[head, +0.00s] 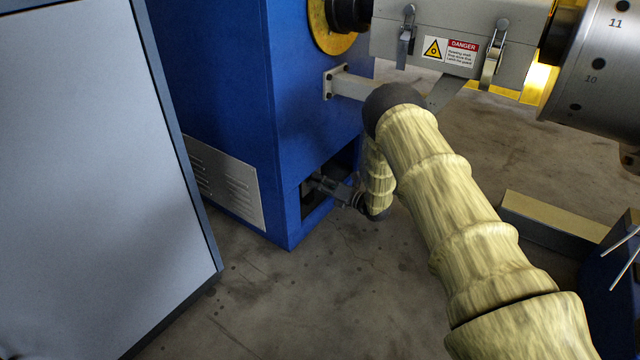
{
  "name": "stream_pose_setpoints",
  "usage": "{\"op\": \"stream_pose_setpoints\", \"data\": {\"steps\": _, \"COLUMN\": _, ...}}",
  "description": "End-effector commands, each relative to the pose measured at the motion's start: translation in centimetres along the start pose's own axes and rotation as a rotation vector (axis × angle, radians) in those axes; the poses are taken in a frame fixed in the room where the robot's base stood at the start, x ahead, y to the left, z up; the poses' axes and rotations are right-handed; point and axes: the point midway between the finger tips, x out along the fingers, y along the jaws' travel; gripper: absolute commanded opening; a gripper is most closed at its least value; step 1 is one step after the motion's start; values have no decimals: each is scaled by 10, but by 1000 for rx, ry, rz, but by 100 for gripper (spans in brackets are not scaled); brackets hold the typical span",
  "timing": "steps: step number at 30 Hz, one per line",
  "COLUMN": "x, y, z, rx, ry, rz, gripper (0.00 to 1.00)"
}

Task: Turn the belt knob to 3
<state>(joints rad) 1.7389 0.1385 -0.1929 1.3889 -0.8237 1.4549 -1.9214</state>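My gripper (322,186) is small and dark in the head view, at the end of my sleeved arm. It points left into a dark opening (316,210) low in the side of the blue machine housing (215,80). Its fingertips are at or just inside the opening, in shadow. I cannot tell whether the fingers are open or shut, or whether they touch anything. The belt knob cannot be made out, and no number scale for it shows. The inside of the opening is mostly dark, and my gripper covers part of it.
A grey cabinet (90,170) stands at left, close to the blue housing. Above my arm is a latched grey cover (450,35) with a danger label. A numbered metal rotor (600,80) is at upper right. A beam (555,222) lies right of my arm. The floor between is bare.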

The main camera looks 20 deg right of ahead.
Motion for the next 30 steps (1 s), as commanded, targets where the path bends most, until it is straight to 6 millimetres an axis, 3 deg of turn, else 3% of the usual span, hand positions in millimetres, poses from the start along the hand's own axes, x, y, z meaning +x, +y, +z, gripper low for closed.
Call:
{"op": "stream_pose_setpoints", "data": {"steps": 14, "x": -1, "y": 2, "z": 1, "rx": 84, "ry": 1, "rz": -2, "gripper": 8}}
{"op": "stream_pose_setpoints", "data": {"steps": 30, "x": -1, "y": 2, "z": 2, "rx": 546, "ry": 0, "rz": -3, "gripper": 8}}
